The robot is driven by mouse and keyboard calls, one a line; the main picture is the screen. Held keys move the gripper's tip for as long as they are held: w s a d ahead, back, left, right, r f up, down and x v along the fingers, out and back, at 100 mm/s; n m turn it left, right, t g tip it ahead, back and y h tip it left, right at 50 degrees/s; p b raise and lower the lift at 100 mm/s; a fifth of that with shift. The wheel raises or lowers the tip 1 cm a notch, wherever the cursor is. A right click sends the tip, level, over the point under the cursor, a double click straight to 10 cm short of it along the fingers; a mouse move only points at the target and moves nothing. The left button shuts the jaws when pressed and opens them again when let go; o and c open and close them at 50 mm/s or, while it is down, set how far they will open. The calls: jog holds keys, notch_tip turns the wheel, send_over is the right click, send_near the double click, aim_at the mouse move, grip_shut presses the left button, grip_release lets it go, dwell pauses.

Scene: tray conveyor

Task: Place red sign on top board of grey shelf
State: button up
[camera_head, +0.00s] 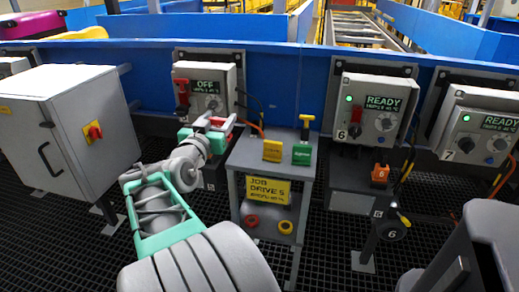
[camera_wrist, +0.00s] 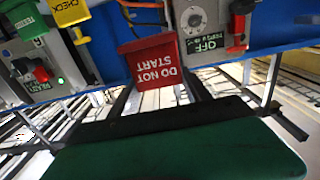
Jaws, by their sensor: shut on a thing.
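The red sign, lettered "DO NOT START", is in my gripper. In the wrist view the sign (camera_wrist: 153,62) appears upside down between the dark fingers of my gripper (camera_wrist: 155,88), which is shut on it. In the head view my gripper (camera_head: 212,127) holds the red sign (camera_head: 228,125), seen small and edge-on, up and left of the grey shelf (camera_head: 242,158). The shelf's top board bears a yellow sign (camera_head: 272,151) on its middle and a green sign (camera_head: 302,154) on its right. The left part of the top board looks bare.
A control box reading OFF (camera_head: 205,88) is just behind my gripper. A READY box (camera_head: 372,105) hangs to the right, and a grey cabinet (camera_head: 70,130) stands left. A yellow job label (camera_head: 268,190) is on the shelf's front. Red and yellow rings lie on its lower board.

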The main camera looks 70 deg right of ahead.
jog(key=d+f, duration=0.3)
jog(key=s+d+f+b, duration=0.1)
jog(key=d+f, duration=0.2)
jog(key=d, duration=0.1)
jog(key=s+d+f+b, duration=0.1)
jog(key=d+f, duration=0.2)
jog(key=shift+s+d, duration=0.25)
jog(key=shift+d, duration=0.15)
notch_tip(320, 180, down, 3)
jog(key=shift+r+b, duration=0.1)
jog(key=shift+b, duration=0.45)
jog(key=o, duration=1.5)
jog(key=shift+a, duration=0.1)
